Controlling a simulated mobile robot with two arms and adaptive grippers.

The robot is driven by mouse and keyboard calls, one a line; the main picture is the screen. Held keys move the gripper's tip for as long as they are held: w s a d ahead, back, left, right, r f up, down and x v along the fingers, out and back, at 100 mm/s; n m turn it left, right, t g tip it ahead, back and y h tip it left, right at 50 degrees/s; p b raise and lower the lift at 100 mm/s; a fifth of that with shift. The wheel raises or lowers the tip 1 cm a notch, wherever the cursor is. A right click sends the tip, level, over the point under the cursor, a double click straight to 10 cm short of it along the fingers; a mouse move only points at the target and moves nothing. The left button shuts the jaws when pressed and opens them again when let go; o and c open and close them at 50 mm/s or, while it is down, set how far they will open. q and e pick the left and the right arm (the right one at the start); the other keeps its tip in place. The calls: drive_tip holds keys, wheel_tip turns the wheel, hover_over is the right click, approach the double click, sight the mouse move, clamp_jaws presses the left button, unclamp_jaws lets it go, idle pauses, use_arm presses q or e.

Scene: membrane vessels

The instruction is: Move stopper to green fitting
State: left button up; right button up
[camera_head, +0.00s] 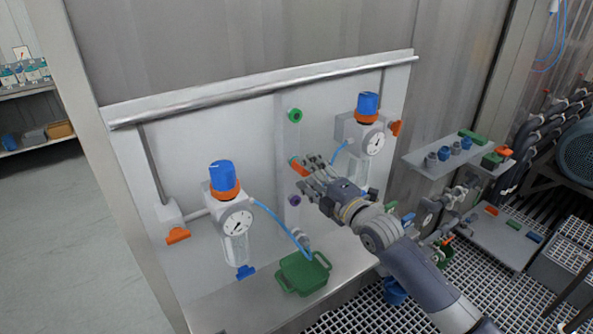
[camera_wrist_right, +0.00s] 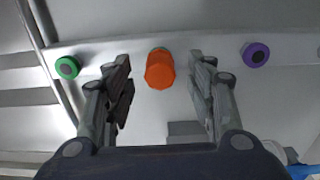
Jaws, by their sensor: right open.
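The orange stopper (camera_head: 298,167) sits on the vertical strip of the wall panel, between the green fitting (camera_head: 295,115) above and the purple fitting (camera_head: 295,201) below. My right gripper (camera_head: 307,172) is open in front of the panel at the stopper. In the right wrist view the stopper (camera_wrist_right: 160,70) shows in the gap between the two open fingers, with space on both sides. There the green fitting (camera_wrist_right: 67,67) is left and the purple fitting (camera_wrist_right: 255,54) right. What lies behind the stopper is hidden. My left gripper is not in view.
Two blue-capped regulators with gauges (camera_head: 236,222) (camera_head: 372,140) flank the strip, with blue hoses nearby. A green tray (camera_head: 302,273) rests on the ledge below. Grey shelves (camera_head: 430,165) with small fittings stand to the right. The panel around the green fitting is clear.

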drive_tip(key=shift+b+x, duration=0.65)
drive_tip(key=shift+x, duration=0.6)
drive_tip(key=shift+c, duration=0.2)
clamp_jaws()
drive_tip(key=shift+d, duration=0.1)
drive_tip(key=shift+s+f+p, duration=0.1)
drive_tip(key=shift+f+p, duration=0.05)
drive_tip(key=shift+p, duration=0.15)
drive_tip(key=p+v, duration=0.1)
drive_tip(key=v, duration=0.1)
drive_tip(key=shift+s+d, duration=0.2)
drive_tip(key=shift+s, duration=0.1)
